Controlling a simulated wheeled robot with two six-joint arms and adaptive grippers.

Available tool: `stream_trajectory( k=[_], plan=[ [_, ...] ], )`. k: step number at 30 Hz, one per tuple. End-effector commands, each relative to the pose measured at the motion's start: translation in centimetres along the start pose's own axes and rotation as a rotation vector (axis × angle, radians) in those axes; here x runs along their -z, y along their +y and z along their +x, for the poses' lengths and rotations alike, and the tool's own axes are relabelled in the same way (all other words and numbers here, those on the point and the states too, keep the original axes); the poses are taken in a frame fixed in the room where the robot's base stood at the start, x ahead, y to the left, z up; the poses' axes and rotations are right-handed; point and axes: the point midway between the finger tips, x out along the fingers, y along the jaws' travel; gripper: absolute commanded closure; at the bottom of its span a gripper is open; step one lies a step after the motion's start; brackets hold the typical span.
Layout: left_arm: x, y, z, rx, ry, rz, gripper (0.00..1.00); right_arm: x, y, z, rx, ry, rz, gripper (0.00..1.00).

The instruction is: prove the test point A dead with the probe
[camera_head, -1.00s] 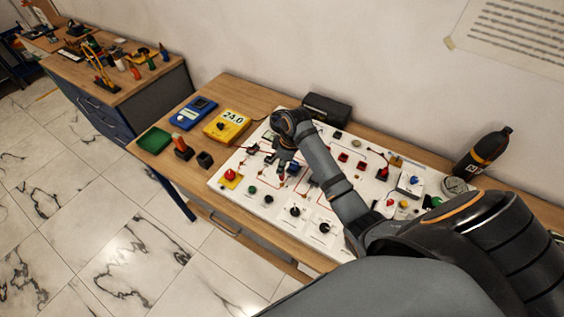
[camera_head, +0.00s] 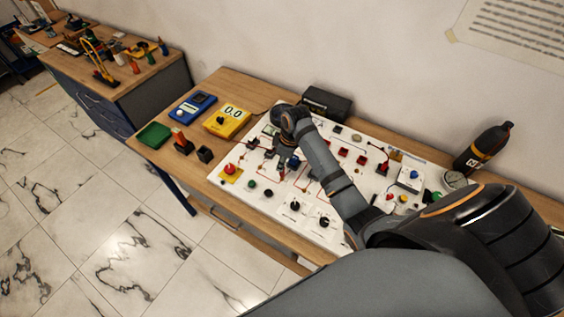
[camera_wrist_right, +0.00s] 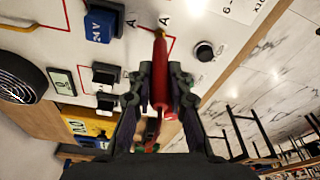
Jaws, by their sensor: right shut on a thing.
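My right gripper (camera_wrist_right: 160,88) is shut on a red probe (camera_wrist_right: 160,65) in the right wrist view. The probe's tip is at a small brass point, test point A (camera_wrist_right: 160,33), beside a printed "A"; whether it touches is hard to tell. A blue block marked "24 V" (camera_wrist_right: 100,22) sits left of it. In the head view my right gripper (camera_head: 283,157) is low over the white board (camera_head: 262,212), and the arm hides part of it. The yellow meter (camera_head: 227,121) reads 0.0. My left gripper is not in view.
A blue instrument (camera_head: 193,107), a green tray (camera_head: 153,136), a red-and-black item (camera_head: 181,141) and a black cup (camera_head: 205,155) stand left of the board. A black case (camera_head: 326,103) and a dark bottle (camera_head: 484,150) are at the back. Switches and knobs crowd the board.

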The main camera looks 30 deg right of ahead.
Motion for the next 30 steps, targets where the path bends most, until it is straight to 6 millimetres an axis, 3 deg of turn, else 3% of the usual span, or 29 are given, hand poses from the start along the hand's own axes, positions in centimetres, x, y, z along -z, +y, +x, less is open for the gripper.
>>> stream_trajectory(
  k=[5, 12, 14, 24, 30],
  plan=[
    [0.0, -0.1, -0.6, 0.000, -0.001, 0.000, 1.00, 0.1, 0.0, -0.6, 0.000, 0.000, 0.000, 1.00],
    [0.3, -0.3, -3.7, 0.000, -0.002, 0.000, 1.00, 0.6, 0.0, -3.5, 0.000, 0.000, 0.000, 1.00],
    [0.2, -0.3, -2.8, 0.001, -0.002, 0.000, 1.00, 0.7, 0.0, -3.5, -0.001, 0.001, 0.000, 1.00],
    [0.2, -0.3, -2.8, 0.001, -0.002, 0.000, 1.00, 1.4, 0.0, -7.3, -0.002, 0.002, 0.000, 1.00],
    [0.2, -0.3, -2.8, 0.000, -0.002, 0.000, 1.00, 1.4, 0.0, -7.9, 0.000, 0.000, 0.000, 1.00]
  ],
)
